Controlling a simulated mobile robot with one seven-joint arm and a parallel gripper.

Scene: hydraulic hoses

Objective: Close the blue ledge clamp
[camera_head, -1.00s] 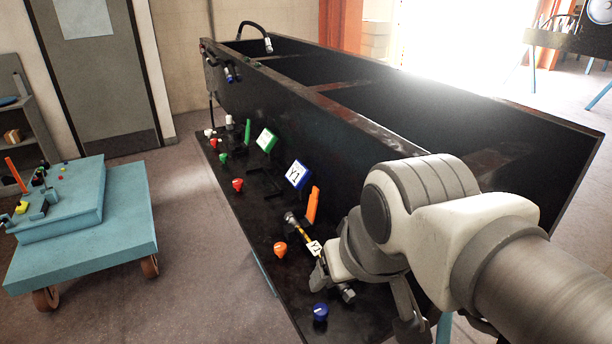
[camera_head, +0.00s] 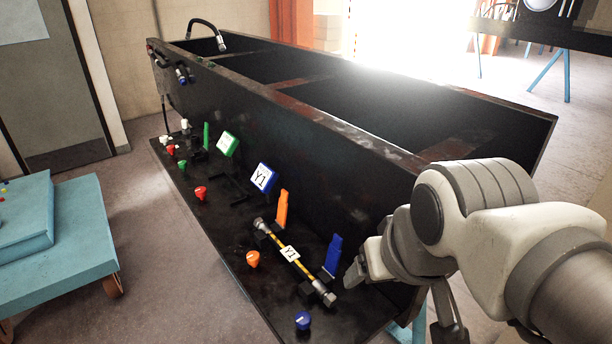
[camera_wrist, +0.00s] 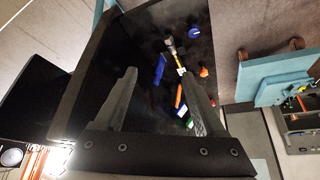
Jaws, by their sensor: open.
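The blue ledge clamp (camera_head: 333,254) stands with its lever upright on the black ledge, beside the near end of a hose (camera_head: 291,254). The hose is black and yellow with metal ends and a white Y1 tag, and lies along the ledge in black holders. My gripper (camera_head: 400,302) is open and empty, just right of the clamp and apart from it in the head view. In the wrist view, the blue clamp lever (camera_wrist: 158,68) shows between the two spread fingers (camera_wrist: 186,64), nearer the left one, and lies beyond them.
A blue knob (camera_head: 303,320) and an orange knob (camera_head: 253,259) stand on the ledge's front side. An orange clamp lever (camera_head: 282,209) stands upright farther along, near a blue Y1 sign (camera_head: 263,178). The black trough wall (camera_head: 300,160) rises behind. A teal cart (camera_head: 60,250) stands left.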

